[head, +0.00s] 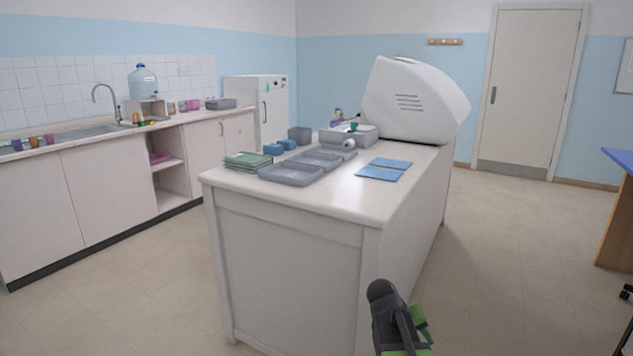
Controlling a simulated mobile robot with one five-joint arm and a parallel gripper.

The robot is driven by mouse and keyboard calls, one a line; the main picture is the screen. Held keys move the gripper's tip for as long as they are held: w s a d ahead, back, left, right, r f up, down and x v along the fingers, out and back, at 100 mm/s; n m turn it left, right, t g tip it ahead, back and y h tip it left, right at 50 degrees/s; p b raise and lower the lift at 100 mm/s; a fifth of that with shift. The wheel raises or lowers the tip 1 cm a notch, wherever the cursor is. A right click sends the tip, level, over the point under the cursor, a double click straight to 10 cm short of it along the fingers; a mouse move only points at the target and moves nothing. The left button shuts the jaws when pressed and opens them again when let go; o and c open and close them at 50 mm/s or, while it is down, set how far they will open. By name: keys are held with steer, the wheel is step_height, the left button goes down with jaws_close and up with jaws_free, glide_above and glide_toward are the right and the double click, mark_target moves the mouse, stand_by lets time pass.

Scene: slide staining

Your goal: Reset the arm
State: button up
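My arm shows at the bottom of the head view, a dark grey and green link (392,318) in front of the right side of the white island bench (290,265). It is below the bench top and apart from the things on it. My gripper's fingertips cannot be made out, so I cannot tell whether it is open or shut. I see nothing held at the visible part of the arm.
Grey trays (291,173), green slides or sheets (248,161), blue mats (379,174) and a large white machine (412,98) stand on the bench. A sink counter (100,137) runs along the left. Open floor (500,270) lies to the right.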

steer(key=s+a+f+y, duration=0.2)
steer(key=s+a+y, duration=0.15)
steer(key=a, duration=0.35)
steer(key=s+a+f+y, duration=0.25)
steer(key=s+a, duration=0.25)
steer(key=a, duration=0.3)
step_height(320, 180, up, 27)
steer(key=g+p, duration=0.1)
steer(key=p, duration=2.5)
steer(key=shift+y, duration=0.3)
